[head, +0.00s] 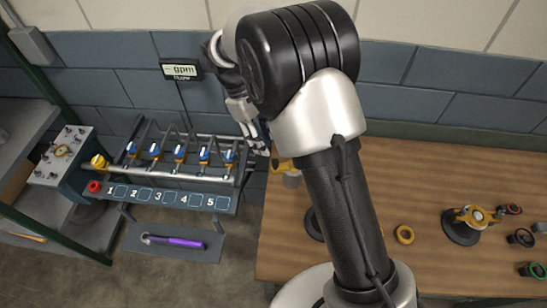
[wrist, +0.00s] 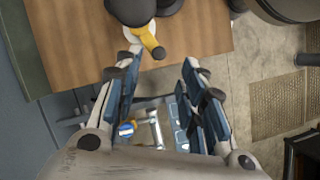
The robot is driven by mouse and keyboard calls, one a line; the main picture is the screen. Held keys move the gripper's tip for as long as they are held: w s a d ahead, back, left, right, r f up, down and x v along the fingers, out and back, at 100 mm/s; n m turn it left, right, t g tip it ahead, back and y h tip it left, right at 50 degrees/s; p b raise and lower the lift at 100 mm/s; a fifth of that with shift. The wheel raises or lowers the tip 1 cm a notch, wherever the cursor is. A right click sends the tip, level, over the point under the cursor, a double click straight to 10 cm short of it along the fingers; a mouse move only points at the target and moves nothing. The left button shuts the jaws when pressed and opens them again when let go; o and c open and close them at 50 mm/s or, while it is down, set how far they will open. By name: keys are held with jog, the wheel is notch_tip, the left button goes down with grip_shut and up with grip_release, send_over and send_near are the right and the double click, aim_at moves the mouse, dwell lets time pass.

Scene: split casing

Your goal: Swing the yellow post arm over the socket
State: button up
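A yellow arm (head: 283,165) with a grey cylindrical part shows at the left edge of the wooden table, partly hidden by my arm. In the wrist view a yellow arm (wrist: 148,38) extends from a dark round body, its rounded end near the gap between my fingertips. My gripper (wrist: 161,64) is open, with nothing between its blue-padded fingers. In the head view my gripper (head: 257,140) is beside the yellow arm, above the table's left end; I cannot tell whether they touch. I cannot clearly identify the socket; a dark round part (head: 314,224) is mostly hidden behind my arm.
The wooden table (head: 440,265) carries a yellow ring (head: 404,234), a black-based yellow fitting (head: 462,226) and small round parts at right. Left of it is a numbered valve rack (head: 170,195) with blue-handled valves. A purple-handled tool (head: 175,241) lies on a shelf below.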

aim_at(275, 160)
jog(key=x, duration=0.7)
jog(key=shift+w+f, duration=0.1)
jog(key=shift+f, duration=0.1)
jog(key=shift+c, duration=0.3)
grip_shut()
